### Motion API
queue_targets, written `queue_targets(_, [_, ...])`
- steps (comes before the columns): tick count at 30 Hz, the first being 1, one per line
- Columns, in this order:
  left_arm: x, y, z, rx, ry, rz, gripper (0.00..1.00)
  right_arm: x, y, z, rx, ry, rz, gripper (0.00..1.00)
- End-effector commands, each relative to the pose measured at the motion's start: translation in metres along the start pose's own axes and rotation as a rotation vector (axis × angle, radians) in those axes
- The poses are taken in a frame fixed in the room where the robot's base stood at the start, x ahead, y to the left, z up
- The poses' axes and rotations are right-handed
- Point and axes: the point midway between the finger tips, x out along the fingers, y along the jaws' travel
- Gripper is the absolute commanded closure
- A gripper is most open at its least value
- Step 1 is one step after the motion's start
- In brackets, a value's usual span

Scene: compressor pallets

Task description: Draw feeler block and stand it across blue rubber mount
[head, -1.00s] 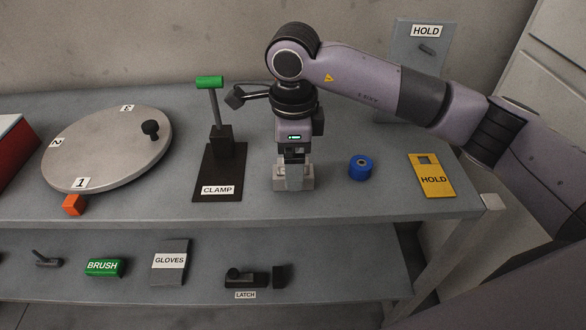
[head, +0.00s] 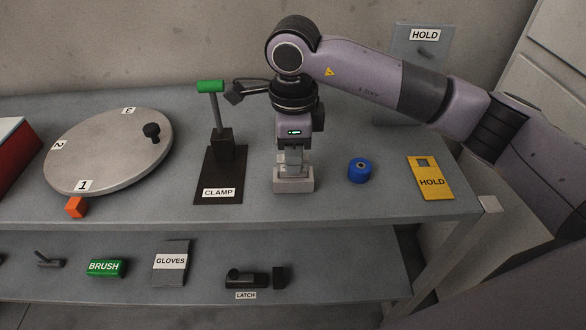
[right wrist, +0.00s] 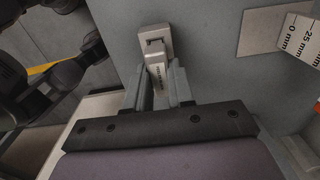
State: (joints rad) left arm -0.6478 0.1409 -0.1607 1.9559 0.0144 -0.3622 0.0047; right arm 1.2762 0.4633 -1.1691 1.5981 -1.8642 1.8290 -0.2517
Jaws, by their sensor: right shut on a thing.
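My right gripper (head: 293,168) is shut on the feeler block, a small grey piece that also shows between the fingers in the right wrist view (right wrist: 160,70). The fingers point down at a light grey holder (head: 293,183) on the bench. The holder also shows in the right wrist view (right wrist: 154,38). Whether the block's lower end is still inside the holder I cannot tell. The blue rubber mount (head: 359,171), a short round piece with a dark centre, stands on the bench right of the holder, with nothing on it. My left gripper is not in view.
A clamp with a green handle (head: 211,87) stands left of the holder. A yellow HOLD plate (head: 432,179) lies right of the mount. Bench between holder and mount is clear.

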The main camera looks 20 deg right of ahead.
Motion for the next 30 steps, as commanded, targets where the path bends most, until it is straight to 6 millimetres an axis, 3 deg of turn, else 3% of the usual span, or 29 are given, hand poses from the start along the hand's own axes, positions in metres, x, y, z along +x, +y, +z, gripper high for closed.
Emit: queue_targets(30, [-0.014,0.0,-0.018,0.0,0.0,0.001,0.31,-0.043,-0.001,0.0,0.0,-0.002,-0.003,1.0])
